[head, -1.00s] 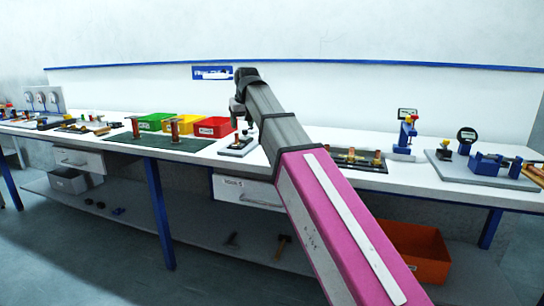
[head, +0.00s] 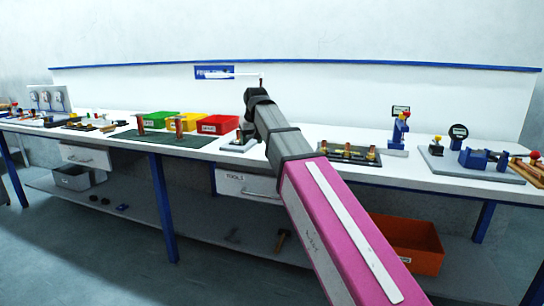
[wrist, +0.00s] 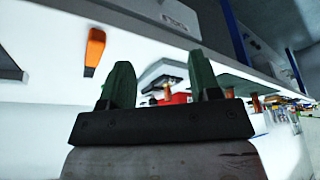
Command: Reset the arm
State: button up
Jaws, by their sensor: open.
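My arm reaches out over the workbench (head: 345,138) in the head view, and its far end stands above the bench near the back panel. My gripper (wrist: 162,78) shows in the wrist view with two dark green fingers apart on a black base. Nothing is between the fingers. The gripper is largely hidden behind my arm in the head view, where its fingers cannot be made out. The wrist view is tilted, with the bench's drawer and leg towards the top.
Green (head: 159,121), yellow (head: 189,121) and red (head: 220,124) bins stand at the back of the bench. A dark green mat (head: 150,137) lies before them. A dial gauge (head: 458,131) and a blue vise (head: 474,158) stand at the right. An orange box (head: 410,245) sits on the lower shelf.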

jog(key=s+d+f+m+g, duration=0.1)
jog(key=s+d+f, duration=0.1)
jog(key=d+f, duration=0.5)
jog(key=s+d+f+m+h, duration=0.1)
jog(key=s+d+f, duration=0.15)
jog(key=f, duration=0.85)
jog(key=s+d+f+g, duration=0.1)
jog(key=d+f, duration=0.5)
jog(key=f, duration=0.3)
jog(key=s+d+f+m, duration=0.1)
jog(key=s+d+f, duration=0.4)
jog(key=s+f, duration=0.2)
jog(key=s+d+f+m+g, duration=0.1)
jog(key=s+d+f, duration=0.5)
jog(key=f, duration=0.4)
jog(key=shift+s+d+f+m+g+h, duration=0.2)
jog(key=shift+s+m+g+h, duration=0.1)
jog(key=shift+s, duration=0.45)
